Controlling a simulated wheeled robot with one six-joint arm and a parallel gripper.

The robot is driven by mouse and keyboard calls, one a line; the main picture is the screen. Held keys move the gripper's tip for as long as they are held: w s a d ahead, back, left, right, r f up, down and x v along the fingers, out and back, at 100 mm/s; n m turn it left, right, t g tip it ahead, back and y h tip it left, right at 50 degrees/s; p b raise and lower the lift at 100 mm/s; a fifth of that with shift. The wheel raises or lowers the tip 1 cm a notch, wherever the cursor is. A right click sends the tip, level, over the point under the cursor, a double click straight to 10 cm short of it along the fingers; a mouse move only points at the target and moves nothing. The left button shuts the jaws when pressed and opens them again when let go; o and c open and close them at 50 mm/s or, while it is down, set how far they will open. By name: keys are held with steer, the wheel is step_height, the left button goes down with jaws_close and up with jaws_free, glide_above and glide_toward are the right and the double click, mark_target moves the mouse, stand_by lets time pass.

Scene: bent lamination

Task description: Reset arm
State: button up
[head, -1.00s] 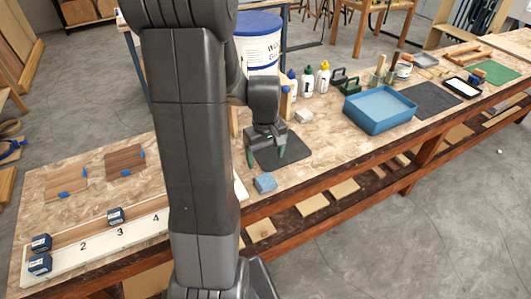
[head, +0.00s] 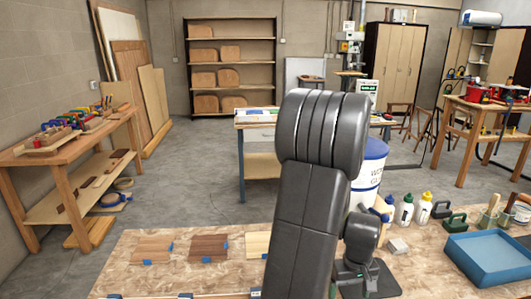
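Nothing held can be made out.
Wood pieces with blue tape (head: 208,247) lie left of my arm. Floor is clear behind the bench at left.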

step_height(320, 180, down, 9)
steer(key=shift+r, duration=0.25)
stand_by(0.5)
